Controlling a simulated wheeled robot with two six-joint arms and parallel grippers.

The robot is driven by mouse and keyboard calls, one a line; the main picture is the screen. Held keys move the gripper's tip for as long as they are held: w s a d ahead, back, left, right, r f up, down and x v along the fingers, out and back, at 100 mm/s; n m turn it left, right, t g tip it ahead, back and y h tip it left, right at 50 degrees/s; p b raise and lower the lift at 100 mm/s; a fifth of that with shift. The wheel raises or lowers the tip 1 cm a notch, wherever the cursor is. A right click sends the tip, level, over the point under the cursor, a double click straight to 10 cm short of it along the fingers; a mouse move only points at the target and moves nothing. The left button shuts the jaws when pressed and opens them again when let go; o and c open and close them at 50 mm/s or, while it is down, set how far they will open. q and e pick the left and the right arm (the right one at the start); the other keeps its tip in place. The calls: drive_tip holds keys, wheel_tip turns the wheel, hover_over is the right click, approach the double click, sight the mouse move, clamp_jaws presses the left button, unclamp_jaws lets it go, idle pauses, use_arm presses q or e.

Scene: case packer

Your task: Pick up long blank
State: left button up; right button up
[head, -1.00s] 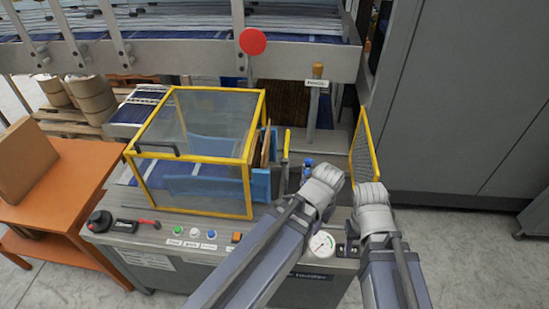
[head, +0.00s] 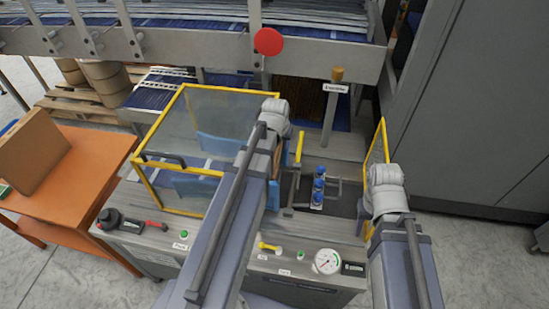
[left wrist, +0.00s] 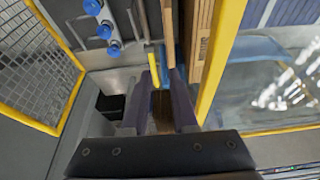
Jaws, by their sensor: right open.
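Brown cardboard blanks (left wrist: 198,40) stand on edge beside the yellow-framed guard in the left wrist view. A narrow brown edge (head: 278,150) shows in the head view behind my left wrist. I cannot tell which blank is the long one. My left gripper (left wrist: 164,88) points down next to the blanks, its two dark fingers apart. Something brown shows in the gap, but nothing is clearly gripped. My right gripper is over the machine's right side by the yellow mesh guard; its wrist (head: 384,188) shows and its fingers are hidden.
The clear guard box (head: 205,115) stands left of my left arm. Blue suction cups (head: 319,186) and a yellow handle (head: 299,148) lie between my arms. The yellow mesh guard (head: 377,155) is at right. A red button (head: 268,41) hangs above. An orange table (head: 95,170) is at left.

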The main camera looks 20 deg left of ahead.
use_arm(q)
drive_tip(key=a, duration=0.1)
drive_tip(key=w+a+r, duration=0.1)
drive_tip(key=shift+w+a+n, duration=0.2)
drive_tip(key=shift+a+n, duration=0.1)
drive_tip(key=shift+a, duration=0.1)
drive_tip(key=b+x, duration=0.7)
drive_tip(key=x, duration=0.1)
drive_tip(key=shift+w+d, duration=0.15)
drive_tip(key=shift+w, duration=0.05)
drive_tip(key=shift+r, duration=0.15)
drive_tip(key=shift+f, duration=0.25)
clamp_jaws()
idle(1.4)
